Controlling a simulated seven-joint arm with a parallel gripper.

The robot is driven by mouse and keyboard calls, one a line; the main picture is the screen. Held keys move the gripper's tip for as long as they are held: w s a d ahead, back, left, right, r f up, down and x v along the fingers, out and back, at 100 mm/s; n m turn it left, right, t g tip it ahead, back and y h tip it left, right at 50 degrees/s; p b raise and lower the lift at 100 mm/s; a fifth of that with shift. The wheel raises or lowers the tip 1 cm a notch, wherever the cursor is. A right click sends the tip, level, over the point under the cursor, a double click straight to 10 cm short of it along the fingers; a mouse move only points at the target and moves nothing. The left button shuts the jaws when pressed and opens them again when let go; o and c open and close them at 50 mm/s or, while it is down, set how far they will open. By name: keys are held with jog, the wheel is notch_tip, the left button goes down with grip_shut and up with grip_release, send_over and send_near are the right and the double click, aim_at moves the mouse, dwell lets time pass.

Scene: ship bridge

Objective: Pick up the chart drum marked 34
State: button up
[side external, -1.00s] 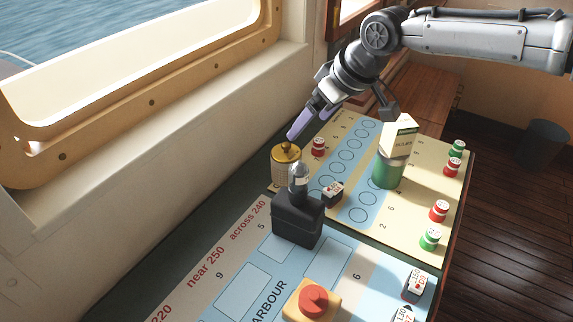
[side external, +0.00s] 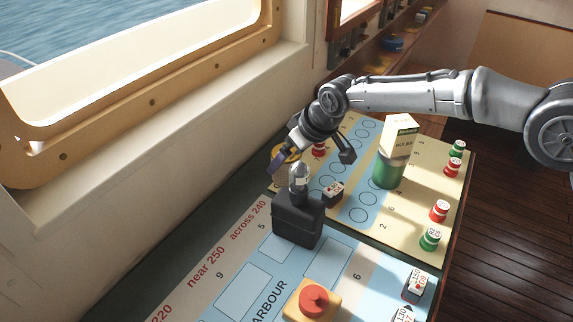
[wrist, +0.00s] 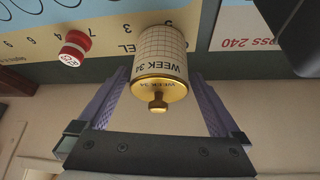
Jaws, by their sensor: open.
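The chart drum marked 34 (wrist: 163,62) is a cream gridded cylinder with a brass cap and knob, and "WEEK 34" reads on its side in the wrist view. In the side view its brass top (side external: 279,154) shows partly behind my gripper, at the board's far left edge by the wall. My gripper (side external: 310,166) is open and tilted down over the drum. In the wrist view the two purple fingers of my gripper (wrist: 160,100) stand on either side of the drum's knob end, with gaps at both sides. Nothing is held.
A black block with a clear bulb (side external: 297,212) stands close in front of the drum. A red and white piece (wrist: 74,49) sits beside it. A green cylinder with a bulbs box (side external: 389,168) stands to the right. The wall and window ledge are close on the left.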

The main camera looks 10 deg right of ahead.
jog(key=shift+x, duration=0.8)
jog(key=shift+c, duration=0.3)
jog(key=c, duration=1.2)
jog(key=shift+r, duration=0.15)
jog(key=shift+c, duration=0.4)
jog(key=shift+r, duration=0.1)
